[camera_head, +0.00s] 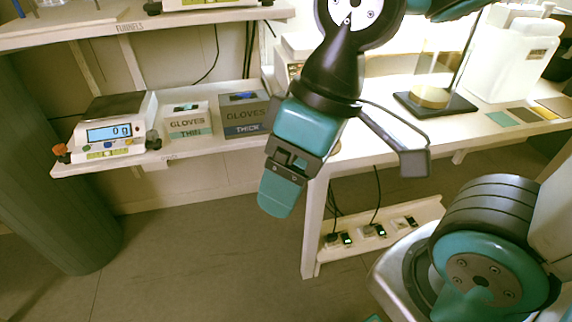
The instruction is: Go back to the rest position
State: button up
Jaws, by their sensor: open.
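My gripper (280,192) hangs in mid-air in the middle of the view, pointing down, in front of the left end of the white table (357,140). It is open, and I see nothing held in it. The floor shows below its tip. My arm comes down from the top and hides part of the table behind it. No aroma bottles can be made out in this view.
A scale (112,128) reading 0 g, a thin gloves box (188,122) and a thick gloves box (243,115) stand on a shelf at left. A stand with a dark base (435,103) and a white container (515,60) are on the table. A grey-green column (50,180) stands left. Floor is clear at centre-left.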

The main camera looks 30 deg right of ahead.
notch_tip(320, 180, up, 17)
jog(key=p, duration=1.6)
jog(key=shift+f, duration=0.2)
